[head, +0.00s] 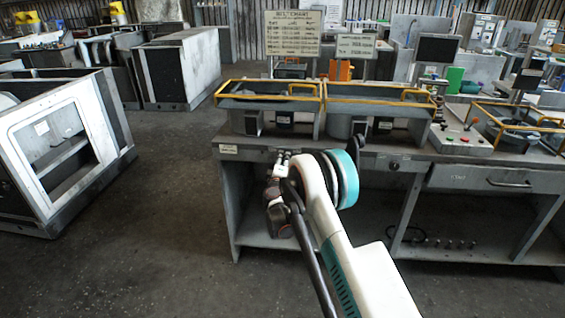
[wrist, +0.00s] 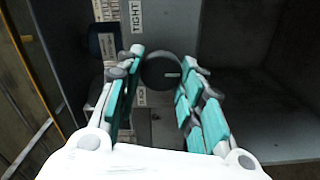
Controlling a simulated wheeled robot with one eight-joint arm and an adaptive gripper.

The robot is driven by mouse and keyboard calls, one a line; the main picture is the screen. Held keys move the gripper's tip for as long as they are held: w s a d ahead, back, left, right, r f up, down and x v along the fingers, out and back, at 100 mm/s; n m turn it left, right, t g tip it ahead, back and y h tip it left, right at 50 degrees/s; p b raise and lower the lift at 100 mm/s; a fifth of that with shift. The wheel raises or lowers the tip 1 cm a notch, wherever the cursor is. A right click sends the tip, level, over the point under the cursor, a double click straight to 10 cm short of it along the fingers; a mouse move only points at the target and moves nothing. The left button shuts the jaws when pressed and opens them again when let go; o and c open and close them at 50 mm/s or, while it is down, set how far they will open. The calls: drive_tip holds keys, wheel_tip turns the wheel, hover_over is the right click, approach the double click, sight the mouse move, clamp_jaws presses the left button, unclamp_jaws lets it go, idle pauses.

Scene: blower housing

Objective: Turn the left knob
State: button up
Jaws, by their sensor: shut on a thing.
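A dark round knob (wrist: 162,72) with a short white mark on its face shows in the wrist view, at the far end of my fingers. My gripper (wrist: 164,62) has its teal-padded fingers on either side of this knob and is shut on it. The fingertips partly cover the knob's sides. In the head view, my arm reaches to the left end of the workbench (head: 228,149) and hides the knob there. I cannot tell from the head view which knob is held.
A dark blue part (wrist: 106,44) sits left of the fingers, by a vertical "TIGHT" label (wrist: 136,16). A dark recess opens to the right. Yellow-railed housings (head: 268,103) stand on the bench. A control box (head: 461,139) is farther right.

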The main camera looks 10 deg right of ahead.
drive_tip(key=shift+f+n, duration=0.2)
drive_tip(key=shift+n, duration=3.6)
drive_tip(key=o, duration=1.1)
drive_tip(key=shift+a, duration=0.1)
drive_tip(key=shift+c, duration=0.2)
drive_tip(key=v, duration=1.2)
drive_tip(key=shift+r, duration=0.1)
